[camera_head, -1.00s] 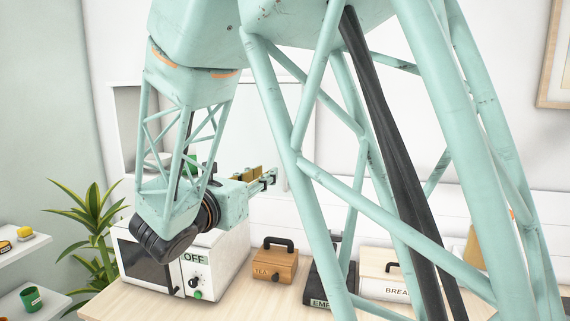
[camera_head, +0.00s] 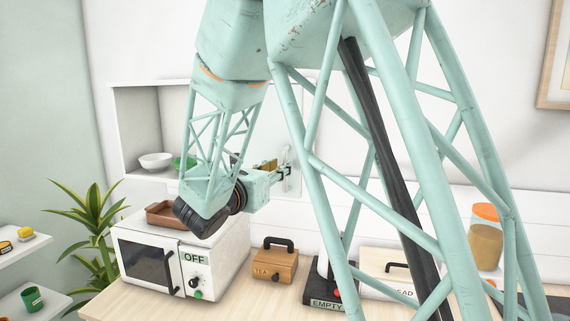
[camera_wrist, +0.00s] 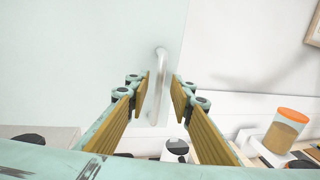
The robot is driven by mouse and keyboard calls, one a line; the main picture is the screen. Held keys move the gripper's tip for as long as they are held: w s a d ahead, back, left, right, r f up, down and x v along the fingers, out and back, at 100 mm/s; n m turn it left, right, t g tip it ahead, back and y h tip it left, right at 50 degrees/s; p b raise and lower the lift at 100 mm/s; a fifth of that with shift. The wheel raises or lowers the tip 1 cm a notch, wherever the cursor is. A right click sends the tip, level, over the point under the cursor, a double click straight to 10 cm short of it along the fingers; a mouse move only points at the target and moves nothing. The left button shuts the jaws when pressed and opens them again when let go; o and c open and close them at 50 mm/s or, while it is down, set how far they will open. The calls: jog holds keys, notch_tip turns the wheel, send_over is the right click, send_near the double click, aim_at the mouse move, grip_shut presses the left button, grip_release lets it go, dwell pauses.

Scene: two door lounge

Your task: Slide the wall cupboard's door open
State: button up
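The wall cupboard (camera_head: 128,88) hangs on the back wall in the head view. Its left part is uncovered, with a white bowl (camera_head: 155,161) and a green bowl (camera_head: 181,162) inside. The pale sliding door (camera_wrist: 95,50) fills the left of the wrist view, with its upright bar handle (camera_wrist: 161,82). My gripper (camera_wrist: 161,80) has its two fingers on either side of the handle, with gaps seen on both sides. It also shows at the door in the head view (camera_head: 286,170). My arm hides part of the cupboard and door.
Below, a white microwave (camera_head: 222,258) marked OFF carries a brown tray (camera_head: 163,215). A wooden tea box (camera_head: 275,265), a white bread box (camera_head: 378,285) and an orange-lidded jar (camera_head: 486,240) stand to its right. A plant (camera_head: 92,222) is at left.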

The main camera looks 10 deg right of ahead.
jog(key=shift+x, duration=2.15)
jog(key=shift+c, duration=0.5)
grip_shut()
